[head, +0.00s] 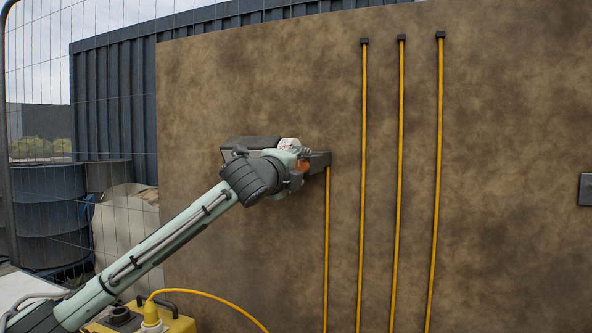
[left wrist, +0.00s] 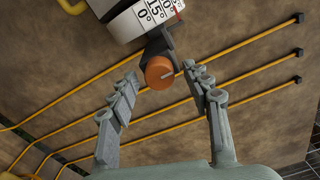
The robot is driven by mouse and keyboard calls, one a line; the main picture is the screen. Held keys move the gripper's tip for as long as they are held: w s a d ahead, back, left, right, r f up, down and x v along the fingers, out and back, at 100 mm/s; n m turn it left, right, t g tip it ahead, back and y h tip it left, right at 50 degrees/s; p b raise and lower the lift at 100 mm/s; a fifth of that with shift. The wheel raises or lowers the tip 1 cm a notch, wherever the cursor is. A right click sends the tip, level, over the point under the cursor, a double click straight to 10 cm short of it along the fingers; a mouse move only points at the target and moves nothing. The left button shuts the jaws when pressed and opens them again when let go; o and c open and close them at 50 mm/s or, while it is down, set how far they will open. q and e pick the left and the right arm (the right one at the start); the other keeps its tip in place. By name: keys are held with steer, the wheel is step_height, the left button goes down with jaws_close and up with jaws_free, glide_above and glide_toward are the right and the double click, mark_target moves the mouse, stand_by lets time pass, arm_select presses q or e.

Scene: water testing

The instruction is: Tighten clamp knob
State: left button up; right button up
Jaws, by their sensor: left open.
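An orange clamp knob (left wrist: 160,72) with a pale mark on its face shows in the left wrist view, on a dark bracket (left wrist: 157,45) below a white dial with degree numbers (left wrist: 148,16). My left gripper (left wrist: 162,82) is open, with one finger on each side of the knob in the picture. I see no finger clearly touching it. In the head view the knob (head: 304,165) is a small orange patch beside my left gripper (head: 296,178), partly hidden by the arm. The white dial (head: 290,145) shows just above. My right gripper is not in view.
A brown mottled wall (head: 510,120) carries several yellow cables (head: 400,180) running down it. A grey box (head: 586,189) is on the wall at right. A yellow case (head: 180,322) stands low in front. Wire fencing (head: 110,60) and dark barrels (head: 48,215) are at left.

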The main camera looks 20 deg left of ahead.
arm_select(q)
steer(key=s, duration=1.2)
steer(key=shift+a, duration=0.2)
